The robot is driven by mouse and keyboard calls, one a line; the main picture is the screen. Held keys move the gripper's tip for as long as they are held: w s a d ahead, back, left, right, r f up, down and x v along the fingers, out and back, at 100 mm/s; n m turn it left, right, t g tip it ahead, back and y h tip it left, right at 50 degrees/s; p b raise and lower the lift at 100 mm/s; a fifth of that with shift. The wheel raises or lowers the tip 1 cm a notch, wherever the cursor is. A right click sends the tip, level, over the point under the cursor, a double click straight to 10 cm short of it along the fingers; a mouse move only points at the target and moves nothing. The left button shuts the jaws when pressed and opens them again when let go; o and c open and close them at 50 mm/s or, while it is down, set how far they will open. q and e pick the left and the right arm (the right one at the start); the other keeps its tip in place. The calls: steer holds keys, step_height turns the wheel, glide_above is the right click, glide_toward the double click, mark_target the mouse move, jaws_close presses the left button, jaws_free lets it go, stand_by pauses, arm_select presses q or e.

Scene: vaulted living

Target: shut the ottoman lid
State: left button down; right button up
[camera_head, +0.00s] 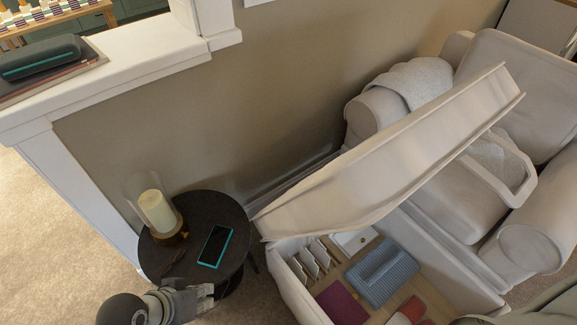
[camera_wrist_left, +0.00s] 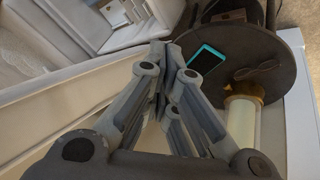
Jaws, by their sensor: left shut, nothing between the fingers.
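The ottoman lid (camera_head: 385,155) is pale and stands tilted up, well open, above the ottoman box (camera_head: 290,285). The box is open at the front, with its contents showing. My left gripper (camera_head: 208,291) is shut and empty, low at the left, in front of the small round table and left of the box. Its closed fingers (camera_wrist_left: 167,52) also show in the left wrist view, with pale ottoman surfaces to their left.
A dark round side table (camera_head: 222,207) holds a phone (camera_head: 215,245), glasses (camera_head: 174,263) and a candle in a glass (camera_head: 157,211). Inside the box lie a blue-grey folded item (camera_head: 382,273) and a maroon book (camera_head: 342,302). A pale armchair (camera_head: 520,90) stands behind the lid.

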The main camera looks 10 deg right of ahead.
arm_select(q)
steer(key=w+d+r+m+h, duration=0.1)
steer(key=w+d+r+h, duration=0.55)
steer(key=w+d, duration=0.2)
steer(key=w+d+r+g+h, duration=0.1)
steer(key=w+d+r+h, duration=0.35)
steer(key=w+r, duration=0.7)
steer(key=shift+n+h, duration=0.4)
steer(key=d+p, duration=0.1)
steer(key=d, duration=0.2)
steer(key=s+d+p, duration=0.1)
steer(key=d+p, duration=0.1)
steer(key=d, duration=0.2)
steer(key=s+d+p, duration=0.1)
steer(key=d, duration=0.2)
steer(key=shift+d+f, duration=0.25)
steer(key=shift+f, duration=0.15)
steer(key=shift+s+f, duration=0.2)
steer(key=shift+s, duration=0.2)
steer(key=shift+d+f, duration=0.1)
arm_select(e)
steer(key=r, duration=0.3)
steer(key=d+r, duration=0.1)
steer(key=shift+w+r, duration=0.25)
steer(key=shift+w, duration=0.15)
steer(key=shift+d, duration=0.1)
